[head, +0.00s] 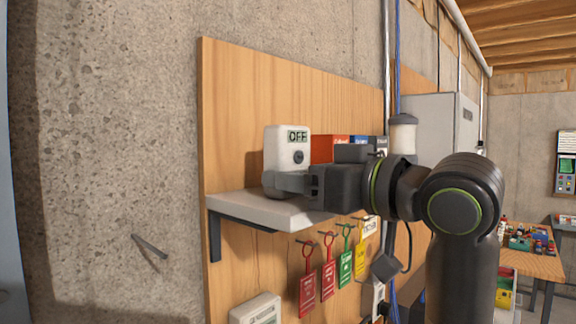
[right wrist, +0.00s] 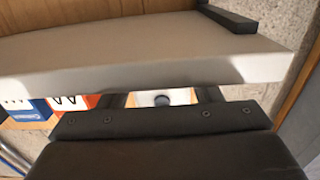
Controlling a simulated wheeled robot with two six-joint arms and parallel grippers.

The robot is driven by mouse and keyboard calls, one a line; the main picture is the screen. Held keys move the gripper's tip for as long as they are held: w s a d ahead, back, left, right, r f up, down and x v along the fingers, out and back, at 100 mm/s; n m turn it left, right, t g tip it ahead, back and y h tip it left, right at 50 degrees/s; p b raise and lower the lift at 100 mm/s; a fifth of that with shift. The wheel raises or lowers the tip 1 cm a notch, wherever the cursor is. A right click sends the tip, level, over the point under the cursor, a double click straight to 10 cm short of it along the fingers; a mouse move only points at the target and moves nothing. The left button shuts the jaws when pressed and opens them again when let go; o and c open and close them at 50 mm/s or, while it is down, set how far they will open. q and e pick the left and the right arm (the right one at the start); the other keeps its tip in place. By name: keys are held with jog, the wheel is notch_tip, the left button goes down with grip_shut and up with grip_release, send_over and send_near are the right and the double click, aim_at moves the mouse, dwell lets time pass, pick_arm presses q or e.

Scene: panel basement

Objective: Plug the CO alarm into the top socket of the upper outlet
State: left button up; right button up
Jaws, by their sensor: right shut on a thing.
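The white CO alarm (head: 287,145), with a small OFF display and a dark round button, stands upright at the left end of the wall shelf. My right gripper (head: 284,183) is shut on its lower part from the right. In the right wrist view a pale piece of the alarm (right wrist: 178,96) shows between the fingers (right wrist: 162,98). I cannot tell whether the alarm touches the shelf. A white plate with dark openings (head: 378,296), perhaps an outlet, is partly hidden low behind my arm. I cannot make out the upper outlet's top socket. My left gripper is not in view.
The pale shelf (head: 243,208) is fixed to a wooden panel (head: 245,100). Red and blue boxes (head: 331,147) stand behind my gripper. Several coloured tags (head: 327,275) hang below. A white device (head: 257,310) is lower left. A grey cabinet (head: 430,115) stands beyond.

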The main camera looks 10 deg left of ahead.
aim_at(300, 154)
jog(key=shift+r, duration=0.1)
jog(key=shift+r+p, duration=1.05)
jog(key=shift+r, duration=0.4)
